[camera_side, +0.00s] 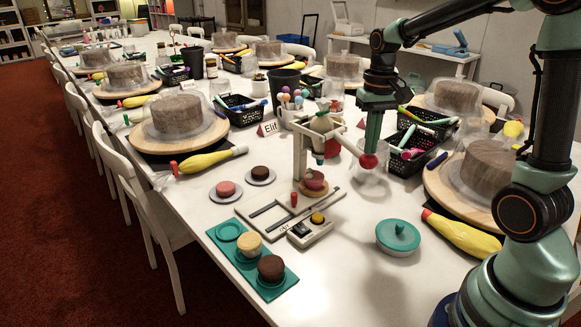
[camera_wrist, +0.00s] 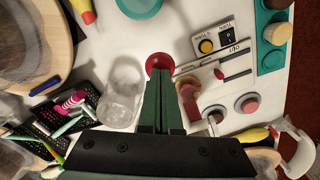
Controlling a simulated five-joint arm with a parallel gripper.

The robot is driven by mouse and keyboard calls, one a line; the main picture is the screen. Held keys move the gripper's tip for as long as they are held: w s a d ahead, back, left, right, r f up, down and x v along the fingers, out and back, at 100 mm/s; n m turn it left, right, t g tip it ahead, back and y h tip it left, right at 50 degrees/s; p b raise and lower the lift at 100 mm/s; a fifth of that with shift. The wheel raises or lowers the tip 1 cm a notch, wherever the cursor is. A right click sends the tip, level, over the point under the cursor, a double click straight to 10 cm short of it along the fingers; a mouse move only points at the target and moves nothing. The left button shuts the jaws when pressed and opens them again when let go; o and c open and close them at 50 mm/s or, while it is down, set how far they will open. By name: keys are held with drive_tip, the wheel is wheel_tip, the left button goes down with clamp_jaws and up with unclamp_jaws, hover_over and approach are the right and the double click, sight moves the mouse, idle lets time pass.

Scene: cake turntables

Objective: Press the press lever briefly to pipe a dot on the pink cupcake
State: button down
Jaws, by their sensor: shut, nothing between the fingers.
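The piping press (camera_side: 300,150) stands mid-table, its red-ended press lever (camera_side: 368,161) sticking out to the right. A pink cupcake (camera_side: 314,180) sits under the nozzle on a round wooden stand; whether it bears a dot is too small to tell. My gripper (camera_side: 371,149) points down with its fingers together and empty, its tips at the red lever ball. In the wrist view the shut fingers (camera_wrist: 160,75) end right at the red ball (camera_wrist: 159,62); whether they touch it I cannot tell. Another pink cupcake (camera_side: 226,188) sits on a saucer to the left.
A brown cupcake (camera_side: 260,172) is on another saucer. A teal tray (camera_side: 225,230) holds a yellow and a brown cupcake. A box with a yellow button (camera_side: 317,218) stands before the press. A teal lidded dish (camera_side: 398,237) is at right. A clear cup (camera_wrist: 121,90) stands beside the lever.

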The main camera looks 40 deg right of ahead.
sight(369, 157)
drive_tip(key=shift+f, duration=1.95)
drive_tip(key=shift+s+f, duration=0.1)
drive_tip(key=shift+f, duration=0.15)
